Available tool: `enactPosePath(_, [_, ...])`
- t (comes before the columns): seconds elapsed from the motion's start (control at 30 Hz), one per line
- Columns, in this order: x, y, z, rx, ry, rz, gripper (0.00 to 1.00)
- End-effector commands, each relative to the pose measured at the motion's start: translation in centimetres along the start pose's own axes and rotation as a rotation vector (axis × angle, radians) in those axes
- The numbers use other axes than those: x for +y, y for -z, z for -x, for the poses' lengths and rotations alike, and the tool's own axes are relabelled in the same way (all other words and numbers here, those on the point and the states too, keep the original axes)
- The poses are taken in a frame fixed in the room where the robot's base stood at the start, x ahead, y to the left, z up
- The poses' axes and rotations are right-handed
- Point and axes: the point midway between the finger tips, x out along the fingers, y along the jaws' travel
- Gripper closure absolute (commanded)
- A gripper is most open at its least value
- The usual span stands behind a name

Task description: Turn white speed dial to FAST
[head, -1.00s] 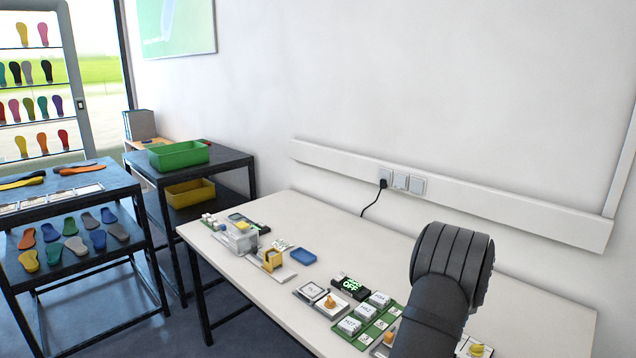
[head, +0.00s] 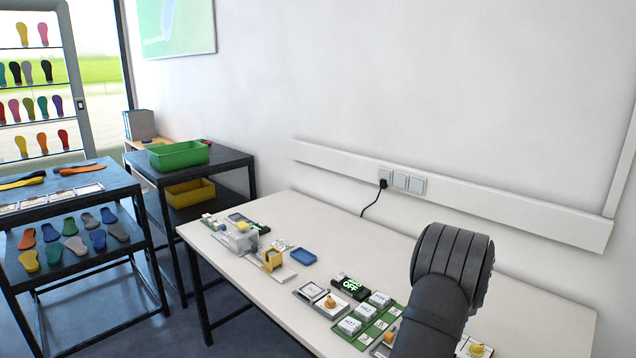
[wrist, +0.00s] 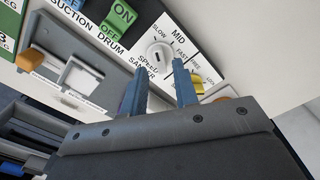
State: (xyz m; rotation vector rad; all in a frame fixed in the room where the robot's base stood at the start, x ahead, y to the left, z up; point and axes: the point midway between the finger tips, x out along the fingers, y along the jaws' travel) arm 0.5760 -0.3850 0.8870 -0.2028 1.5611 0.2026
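The white speed dial (wrist: 158,55) is a round knob on a white panel in the wrist view, with SLOW, MID and FAST printed around it. Its small mark lies on the side near SLOW and MID; which setting it points at I cannot tell for sure. My gripper (wrist: 159,68) is open, with its two blue-grey fingers apart and their tips just in front of the dial, one toward each side. Whether the tips touch the dial I cannot tell. In the head view my arm hides the gripper and the dial.
In the wrist view a green ON/OFF switch (wrist: 118,18) is left of the dial and a yellow part (wrist: 197,84) is by the right finger, near LOCK. In the head view the white table (head: 330,235) carries several devices and a blue tray (head: 304,256).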

Motion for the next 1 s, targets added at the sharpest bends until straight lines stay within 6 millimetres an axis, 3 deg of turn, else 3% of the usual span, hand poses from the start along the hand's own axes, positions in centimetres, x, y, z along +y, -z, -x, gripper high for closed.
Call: enactPosePath(1.0, [0.0, 0.0, -2.6, 0.0, 0.0, 0.0, 0.73])
